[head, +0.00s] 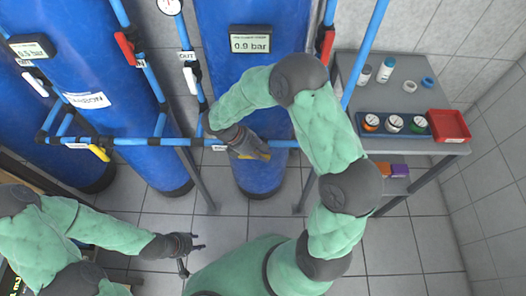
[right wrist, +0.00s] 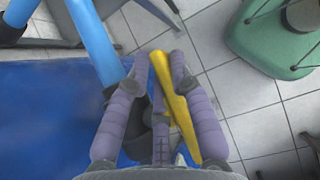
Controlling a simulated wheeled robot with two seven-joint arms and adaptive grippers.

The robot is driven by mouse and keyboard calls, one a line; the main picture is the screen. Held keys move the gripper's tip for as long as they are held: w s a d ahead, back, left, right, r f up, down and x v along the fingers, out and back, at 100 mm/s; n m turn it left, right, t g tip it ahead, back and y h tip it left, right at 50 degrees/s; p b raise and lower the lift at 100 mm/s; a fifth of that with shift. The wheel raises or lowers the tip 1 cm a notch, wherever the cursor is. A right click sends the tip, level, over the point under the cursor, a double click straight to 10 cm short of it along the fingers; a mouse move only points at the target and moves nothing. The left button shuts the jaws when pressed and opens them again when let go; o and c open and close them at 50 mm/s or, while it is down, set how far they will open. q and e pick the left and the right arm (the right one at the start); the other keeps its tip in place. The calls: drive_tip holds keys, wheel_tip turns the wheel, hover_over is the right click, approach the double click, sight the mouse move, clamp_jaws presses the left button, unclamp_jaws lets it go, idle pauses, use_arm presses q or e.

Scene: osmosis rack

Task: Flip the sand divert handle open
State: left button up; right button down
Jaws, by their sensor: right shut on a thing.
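A yellow handle (right wrist: 178,108) lies between the fingers of my right gripper (right wrist: 167,62) in the right wrist view, on the blue pipework in front of a blue tank. In the head view, my right gripper (head: 256,152) is at the horizontal lower pipe below the 0.9 bar display, and only a little of the yellow handle (head: 265,156) shows beside its fingers. It is shut on this handle; the valve body is mostly hidden. No label naming the handle is readable. My left gripper (head: 191,254) is open and empty above the floor at lower left, away from the pipes.
Another yellow handle (head: 99,153) is on the lower pipe at left. Red (head: 125,48) and white (head: 191,78) handles are on upright pipes. The tiled floor (head: 400,245) is clear at lower right.

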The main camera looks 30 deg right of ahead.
drive_tip(key=shift+a+r+g+h, duration=0.1)
drive_tip(key=shift+g+h, duration=0.2)
drive_tip(key=shift+h, duration=0.1)
idle(0.3)
drive_tip(key=c, duration=1.4)
unclamp_jaws()
drive_tip(key=shift+o, duration=0.2)
drive_tip(key=shift+w, duration=0.1)
drive_tip(key=v, duration=1.2)
